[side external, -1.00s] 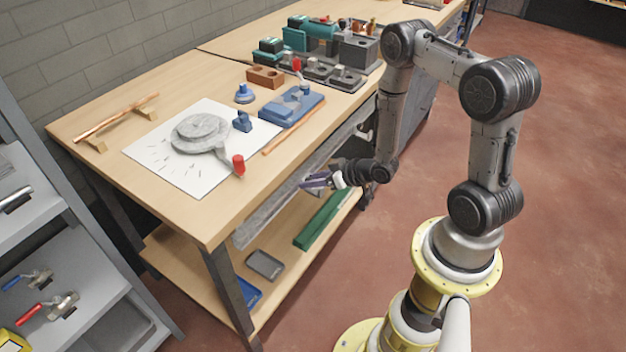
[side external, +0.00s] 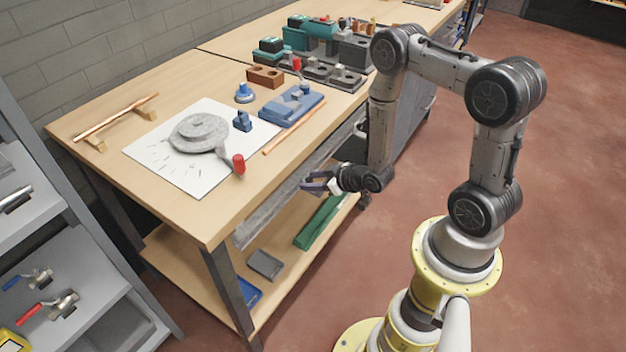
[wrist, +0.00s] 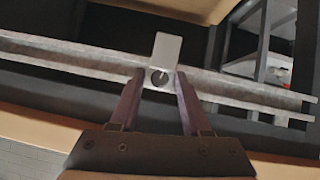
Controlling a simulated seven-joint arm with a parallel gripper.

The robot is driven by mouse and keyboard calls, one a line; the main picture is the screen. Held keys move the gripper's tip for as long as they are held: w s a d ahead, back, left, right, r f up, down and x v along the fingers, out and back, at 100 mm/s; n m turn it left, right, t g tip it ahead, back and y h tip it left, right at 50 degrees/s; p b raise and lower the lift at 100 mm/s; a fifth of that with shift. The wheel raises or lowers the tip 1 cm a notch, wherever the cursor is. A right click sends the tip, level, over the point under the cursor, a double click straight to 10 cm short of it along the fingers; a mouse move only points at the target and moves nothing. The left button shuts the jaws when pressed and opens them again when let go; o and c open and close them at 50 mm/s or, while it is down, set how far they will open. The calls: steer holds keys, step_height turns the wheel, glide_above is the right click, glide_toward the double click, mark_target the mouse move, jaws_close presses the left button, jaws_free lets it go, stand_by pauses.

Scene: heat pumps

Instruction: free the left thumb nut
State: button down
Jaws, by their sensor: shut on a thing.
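In the wrist view, a small dark round piece (wrist: 159,77), which looks like the thumb nut, sits at the face of a pale grey block (wrist: 166,49). My gripper (wrist: 160,78) has its two purple fingers on either side of it, shut on it. The contact itself is partly hidden by the fingertips. In the side external view, my gripper (side external: 312,182) is at the bench's front, just below the tabletop edge, too small there to show the nut. Only one such nut can be made out.
Long grey rails (wrist: 60,50) run across behind the block in the wrist view. The wooden tabletop (side external: 215,215) is above my gripper, with a lower shelf (side external: 185,262) beneath. A red-handled part (side external: 238,164) lies near the table's front edge. Open floor lies to the right.

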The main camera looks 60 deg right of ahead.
mark_target(312, 180)
steer(key=c, duration=0.8)
jaws_free()
steer(key=shift+c, duration=0.2)
steer(key=shift+v, duration=2.5)
steer(key=shift+s+d+r+m+y, duration=0.15)
steer(key=shift+d+m+y, duration=0.4)
steer(key=shift+m+y, duration=0.4)
steer(key=shift+x, duration=2.75)
